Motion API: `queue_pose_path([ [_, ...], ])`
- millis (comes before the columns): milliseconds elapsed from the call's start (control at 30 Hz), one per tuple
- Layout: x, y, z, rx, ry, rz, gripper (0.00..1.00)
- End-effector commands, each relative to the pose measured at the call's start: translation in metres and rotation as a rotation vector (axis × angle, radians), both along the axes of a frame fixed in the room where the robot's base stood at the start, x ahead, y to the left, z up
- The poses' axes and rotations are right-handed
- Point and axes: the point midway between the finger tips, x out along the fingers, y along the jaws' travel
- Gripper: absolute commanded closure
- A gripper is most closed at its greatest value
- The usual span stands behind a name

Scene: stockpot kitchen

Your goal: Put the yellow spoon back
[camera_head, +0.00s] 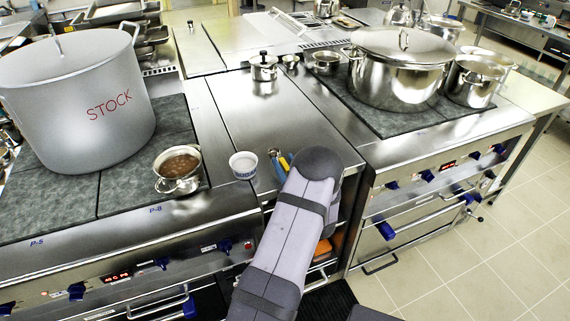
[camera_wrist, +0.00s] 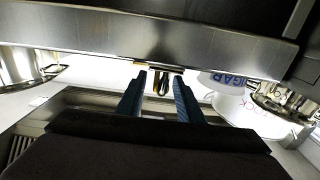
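A small yellow piece (camera_head: 284,163), which may be the yellow spoon, shows on the steel counter beside my arm's end in the head view. A blue piece beside it looks like a finger of my gripper (camera_head: 279,167). In the wrist view my gripper (camera_wrist: 164,74) has its two blue fingers apart. Narrow dark and yellowish looped shapes (camera_wrist: 162,84) show in the gap between the fingertips, with clear space on both sides. I cannot tell which of them is the yellow spoon. My arm hides part of this spot in the head view.
A white sugar cup (camera_head: 243,164) stands just left of my gripper. A small pot of brown food (camera_head: 178,170) and the large STOCK pot (camera_head: 76,104) are further left. A lidded steel pot (camera_head: 401,73) is at right.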

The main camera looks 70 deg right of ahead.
Motion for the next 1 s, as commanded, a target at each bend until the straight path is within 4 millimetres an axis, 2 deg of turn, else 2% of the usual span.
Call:
queue_pose_path([
  [167, -0.013, 0.011, -0.001, 0.001, 0.000, -0.003, 0.66],
  [600, -0.067, 0.065, -0.002, 0.000, 0.000, -0.004, 0.66],
  [800, -0.081, 0.080, -0.001, 0.000, 0.000, -0.002, 0.66],
  [1000, -0.085, 0.085, 0.000, -0.001, -0.001, 0.000, 0.66],
])
